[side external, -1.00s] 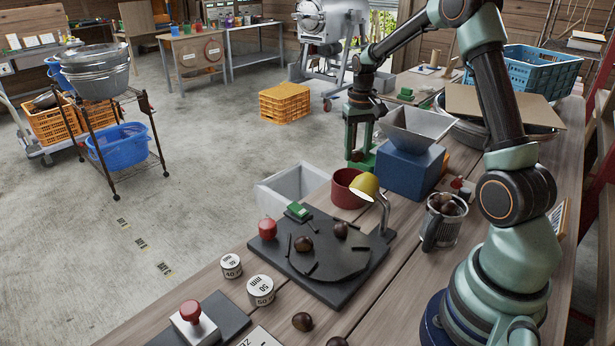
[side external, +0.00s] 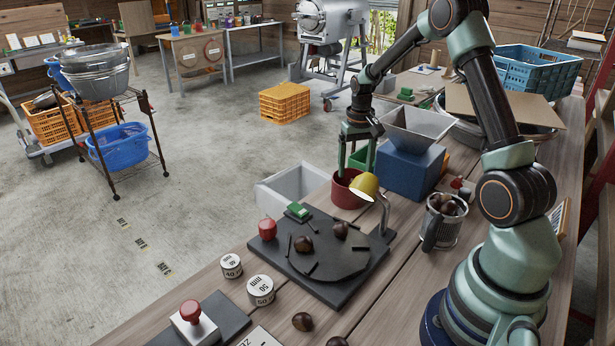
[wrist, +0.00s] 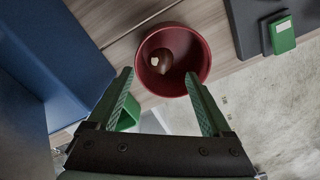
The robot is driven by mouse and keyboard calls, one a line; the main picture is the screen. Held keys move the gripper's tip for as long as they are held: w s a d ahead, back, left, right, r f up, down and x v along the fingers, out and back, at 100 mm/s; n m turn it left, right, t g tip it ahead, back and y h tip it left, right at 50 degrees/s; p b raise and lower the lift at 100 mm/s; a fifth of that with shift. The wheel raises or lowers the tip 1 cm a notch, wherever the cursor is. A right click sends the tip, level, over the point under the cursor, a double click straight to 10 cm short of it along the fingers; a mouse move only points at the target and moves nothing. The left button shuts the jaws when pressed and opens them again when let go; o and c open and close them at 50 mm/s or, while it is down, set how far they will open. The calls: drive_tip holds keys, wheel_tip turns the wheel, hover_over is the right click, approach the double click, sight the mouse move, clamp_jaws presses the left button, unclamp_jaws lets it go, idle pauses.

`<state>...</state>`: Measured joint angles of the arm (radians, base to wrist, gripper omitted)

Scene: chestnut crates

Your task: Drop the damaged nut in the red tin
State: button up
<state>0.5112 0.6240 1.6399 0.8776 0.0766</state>
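The red tin (side external: 347,194) stands on the table behind the yellow lamp; its open top shows in the wrist view (wrist: 203,52). A brown nut (wrist: 168,70) with a pale damaged-looking spot is inside the tin's outline in the wrist view. I cannot tell whether it rests on the bottom. My gripper (side external: 357,166) points down over the tin. Its two green fingers (wrist: 158,76) are spread wide, with the nut beyond their tips and touching neither. In the side view the nut is hidden by the tin's wall.
A blue block (side external: 408,175) with a grey hopper (side external: 416,130) stands close right of the tin. The yellow lamp (side external: 364,185) is close in front. A white bin (side external: 283,189) is to the left, and a dark turntable (side external: 325,254) with nuts lies nearer.

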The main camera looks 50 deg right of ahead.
drive_tip(key=shift+r, duration=0.15)
wheel_tip(320, 180, up, 12)
idle(0.6)
drive_tip(key=s+a+r+n+t, duration=0.2)
drive_tip(key=a+r, duration=0.1)
drive_tip(key=a, duration=0.4)
drive_tip(key=s+a+r+n+t, duration=0.1)
drive_tip(key=s+a+r+n, duration=0.1)
drive_tip(key=a+r, duration=0.3)
drive_tip(key=s+a+f+n+t, duration=0.2)
drive_tip(key=s+a, duration=0.5)
drive_tip(key=a, duration=0.3)
drive_tip(key=shift+s+a+f+n+t, duration=0.2)
drive_tip(key=shift+n+t, duration=0.1)
drive_tip(key=shift+n, duration=0.1)
